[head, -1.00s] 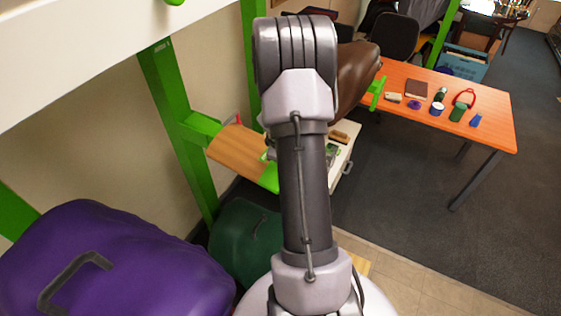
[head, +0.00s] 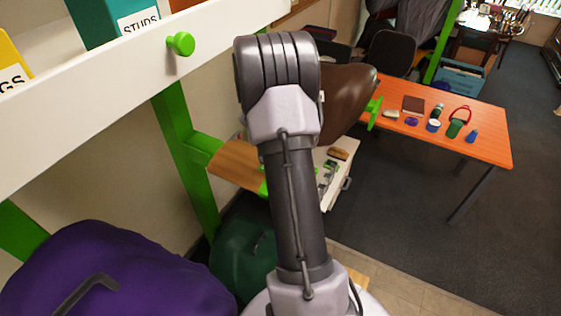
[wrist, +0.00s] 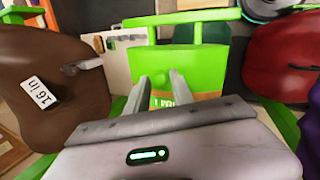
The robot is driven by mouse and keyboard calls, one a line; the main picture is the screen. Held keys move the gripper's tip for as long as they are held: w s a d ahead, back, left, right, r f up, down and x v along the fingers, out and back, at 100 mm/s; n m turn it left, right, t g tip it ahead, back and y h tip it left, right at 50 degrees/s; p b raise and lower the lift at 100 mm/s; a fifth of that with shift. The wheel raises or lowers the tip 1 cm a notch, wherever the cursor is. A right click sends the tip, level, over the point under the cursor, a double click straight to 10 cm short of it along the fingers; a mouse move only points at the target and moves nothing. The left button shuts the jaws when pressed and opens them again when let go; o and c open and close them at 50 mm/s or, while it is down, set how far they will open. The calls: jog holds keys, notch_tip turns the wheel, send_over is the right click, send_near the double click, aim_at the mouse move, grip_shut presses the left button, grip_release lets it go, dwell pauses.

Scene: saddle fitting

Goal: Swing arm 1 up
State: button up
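A green arm with a label starting with "1" (wrist: 187,75) shows in the wrist view, with a green crossbar (wrist: 182,17) at its far end. My gripper (wrist: 161,82) is in front of it, its two grey fingers apart with nothing visibly held. I cannot tell whether they touch the arm. In the head view a wooden board with green edging (head: 232,165) reaches out from a green post (head: 183,150). My own arm hides part of it and the gripper there.
A brown saddle tagged "16 in" (wrist: 35,75) is close left of my gripper, and a red one (wrist: 285,60) is at right. Floor at right is clear.

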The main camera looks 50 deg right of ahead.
jog(key=shift+o, duration=1.1)
jog(key=v, duration=1.2)
